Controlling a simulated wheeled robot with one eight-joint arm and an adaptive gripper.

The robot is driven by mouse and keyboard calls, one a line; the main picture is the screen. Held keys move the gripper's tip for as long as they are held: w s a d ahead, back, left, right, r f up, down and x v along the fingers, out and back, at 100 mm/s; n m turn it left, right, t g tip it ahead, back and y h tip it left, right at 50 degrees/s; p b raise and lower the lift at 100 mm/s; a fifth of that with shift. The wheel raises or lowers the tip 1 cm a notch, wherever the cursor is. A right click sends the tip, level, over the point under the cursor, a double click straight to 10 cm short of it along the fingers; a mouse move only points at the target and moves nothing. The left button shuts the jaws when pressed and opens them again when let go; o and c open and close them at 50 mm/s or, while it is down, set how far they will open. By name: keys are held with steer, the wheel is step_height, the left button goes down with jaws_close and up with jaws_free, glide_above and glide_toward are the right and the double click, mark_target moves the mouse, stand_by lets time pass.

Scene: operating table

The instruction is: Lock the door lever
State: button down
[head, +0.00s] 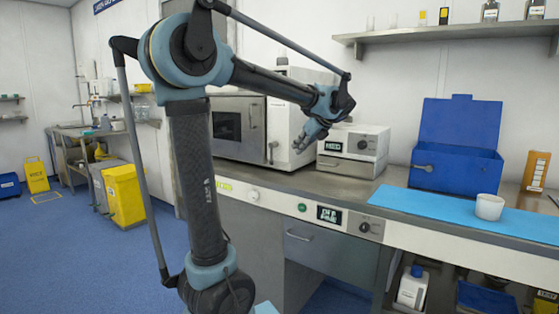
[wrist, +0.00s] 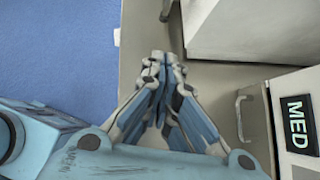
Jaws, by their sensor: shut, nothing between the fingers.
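The white cabinet device (head: 287,110) stands on the counter, and its dark-windowed door (head: 238,128) looks closed. A small metal lever (head: 272,152) hangs at the lower right of the door front, pointing roughly down. What looks like the same lever (wrist: 166,10) shows at the top edge of the wrist view, partly cut off. My gripper (head: 298,149) is to the right of the lever, in front of the cabinet's right side and apart from the lever. In the wrist view my gripper (wrist: 158,58) has its fingertips together, with nothing between them, above the counter's front edge.
A smaller white box labelled MED (head: 352,150) stands right of the cabinet; its handle (wrist: 240,115) is close to my gripper's right side. A blue open case (head: 455,155) and a white cup (head: 489,207) are farther right. The counter (wrist: 205,75) ahead of the MED box is clear.

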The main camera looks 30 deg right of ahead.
steer(key=x, duration=1)
steer(key=shift+w+a, duration=0.25)
steer(key=shift+w, duration=0.85)
steer(key=shift+w+a, duration=0.15)
steer(key=shift+w, duration=0.7)
